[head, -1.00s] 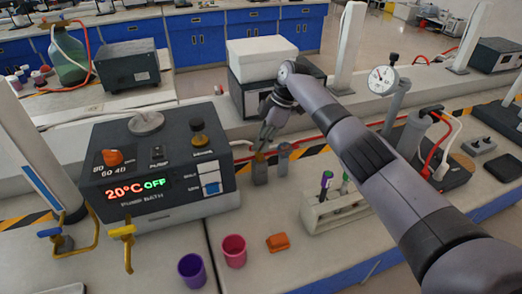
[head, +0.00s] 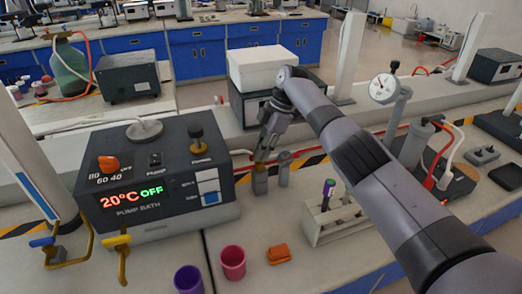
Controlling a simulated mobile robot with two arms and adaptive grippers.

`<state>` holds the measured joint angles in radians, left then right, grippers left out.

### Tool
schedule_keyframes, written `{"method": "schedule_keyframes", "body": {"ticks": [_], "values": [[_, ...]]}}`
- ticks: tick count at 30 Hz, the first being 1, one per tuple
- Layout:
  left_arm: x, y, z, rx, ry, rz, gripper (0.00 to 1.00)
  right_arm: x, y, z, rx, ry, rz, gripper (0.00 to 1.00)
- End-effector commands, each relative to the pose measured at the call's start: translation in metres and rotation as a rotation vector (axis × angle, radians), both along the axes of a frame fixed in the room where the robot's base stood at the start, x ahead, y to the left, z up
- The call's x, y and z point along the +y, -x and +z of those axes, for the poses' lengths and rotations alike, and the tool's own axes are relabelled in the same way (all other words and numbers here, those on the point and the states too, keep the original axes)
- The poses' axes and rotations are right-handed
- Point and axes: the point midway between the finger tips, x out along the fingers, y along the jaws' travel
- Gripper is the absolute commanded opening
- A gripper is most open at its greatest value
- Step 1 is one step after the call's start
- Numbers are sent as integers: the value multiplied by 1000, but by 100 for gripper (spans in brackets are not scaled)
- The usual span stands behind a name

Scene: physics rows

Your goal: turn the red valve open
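I cannot make out a clearly red valve handle. Two short grey fittings stand beside the pump bath: the left one (head: 259,184) has a dull yellowish top, and the right one (head: 284,174) is plain grey. A red hose runs behind them. My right gripper (head: 263,156) points down just above the left fitting, with its fingers close to the top. The fingers are small and dark, so their gap and any contact are unclear. My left gripper is not in view.
The pump bath (head: 155,180) stands left of the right gripper, reading 20°C OFF. Blue and yellow taps (head: 42,242) are at the front left. Purple (head: 189,280) and pink (head: 232,263) cups, an orange block (head: 279,254) and a tube rack (head: 334,222) stand in front.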

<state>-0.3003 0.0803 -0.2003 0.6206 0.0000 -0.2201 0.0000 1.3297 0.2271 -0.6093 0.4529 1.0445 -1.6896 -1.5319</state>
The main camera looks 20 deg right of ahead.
Motion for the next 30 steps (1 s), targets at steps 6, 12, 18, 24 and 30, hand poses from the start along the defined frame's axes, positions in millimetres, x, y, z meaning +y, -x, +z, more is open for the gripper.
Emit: {"method": "schedule_keyframes", "body": {"ticks": [6,12,18,24,30], "values": [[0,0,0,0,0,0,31,0,0,0,2,0,-1,31],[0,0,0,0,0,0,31,0,0,-1,2,0,-1,31],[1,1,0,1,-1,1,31,-6,-1,13,0,0,-3,31],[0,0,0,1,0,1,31,-18,-1,44,-1,-1,-3,31],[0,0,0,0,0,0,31,-27,-2,65,1,-1,-2,31]]}}
